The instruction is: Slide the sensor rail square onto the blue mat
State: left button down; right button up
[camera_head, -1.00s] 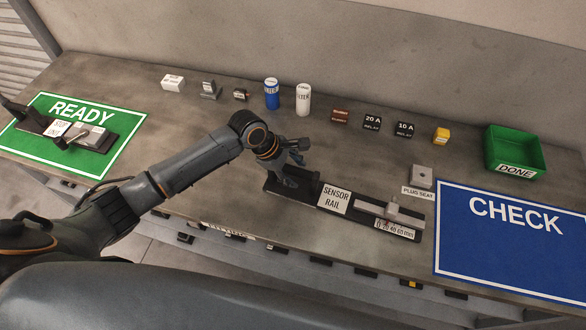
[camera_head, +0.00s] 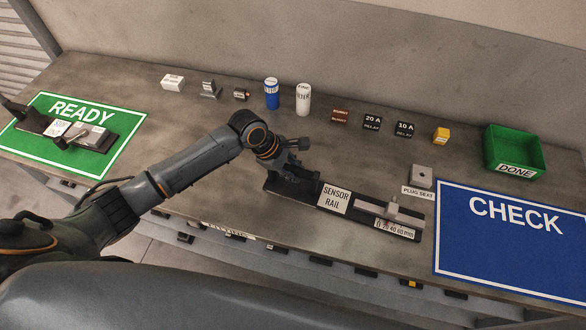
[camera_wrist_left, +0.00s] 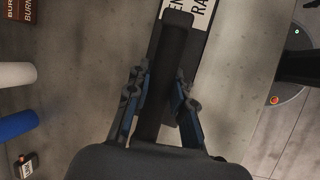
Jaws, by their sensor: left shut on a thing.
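The sensor rail (camera_head: 375,222) is a long black bar with a white label and a grey slider on a scale. It lies on the bench, angled, its right end just left of the blue CHECK mat (camera_head: 500,240) and off it. My left gripper (camera_head: 302,174) is at the rail's left end, shut on its upright black handle. In the left wrist view the fingers (camera_wrist_left: 158,100) stand either side of the handle (camera_wrist_left: 177,45), with the rail's label beyond. The handle is partly hidden by the gripper in the head view. My right gripper is not in view.
A plug seat (camera_head: 421,176) stands behind the rail's right end. A green DONE bin (camera_head: 514,154) is behind the mat. Relays, cylinders and small parts line the back. A green READY mat (camera_head: 112,152) with another unit is at left. The bench's front edge runs close to the rail.

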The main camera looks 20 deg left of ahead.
aim_at(319, 175)
pick_arm(q)
jog(key=shift+d, duration=0.1)
jog(key=shift+d+r+p, duration=0.1)
jog(key=shift+d+p, duration=0.4)
jog(key=shift+d, duration=0.2)
jog(key=d+p, duration=0.2)
jog(key=d, duration=0.4)
jog(key=d+p, duration=0.1)
jog(key=d, duration=0.3)
jog(key=shift+d, duration=0.1)
jog(key=d, duration=0.4)
jog(key=shift+d+f, duration=0.1)
jog(key=shift+f, duration=0.1)
jog(key=shift+d, duration=2)
jog(key=shift+d+f+b, duration=0.15)
jog(key=shift+d+b, duration=0.25)
jog(key=shift+d, duration=2.5)
